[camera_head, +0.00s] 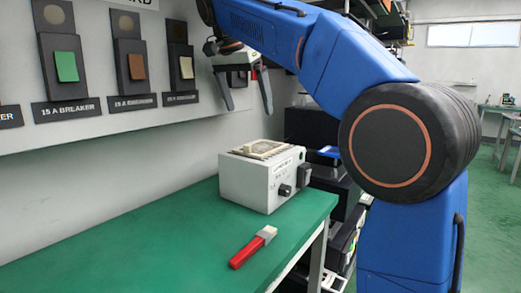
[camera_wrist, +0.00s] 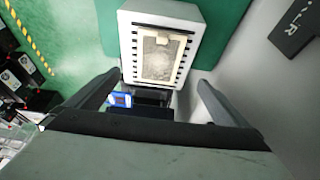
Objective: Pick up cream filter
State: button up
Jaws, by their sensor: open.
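The cream filter (camera_head: 264,148) lies on top of a white box-shaped device on the green table. In the wrist view the filter (camera_wrist: 160,57) is a cream frame with a greyish mesh centre and a small tab at its upper edge. My gripper (camera_head: 248,112) is open and empty, above the device and apart from it. In the wrist view my two fingers (camera_wrist: 152,84) stand wide apart, one to each side below the filter. The white device (camera_head: 262,178) has a dark knob on its front and slots on its top, around the filter.
A red-handled brush (camera_head: 254,246) lies on the green table (camera_head: 150,244) in front of the device. Breaker panels with green (camera_head: 67,66), brown (camera_head: 137,66) and cream (camera_head: 186,67) switches are on the wall at left. Dark boxes (camera_head: 312,126) stand right of the device. The table's left part is clear.

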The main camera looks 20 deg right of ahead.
send_near(261, 147)
jog(key=shift+x, duration=3.45)
jog(key=shift+s, duration=0.1)
jog(key=shift+c, duration=0.3)
jog(key=c, duration=0.9)
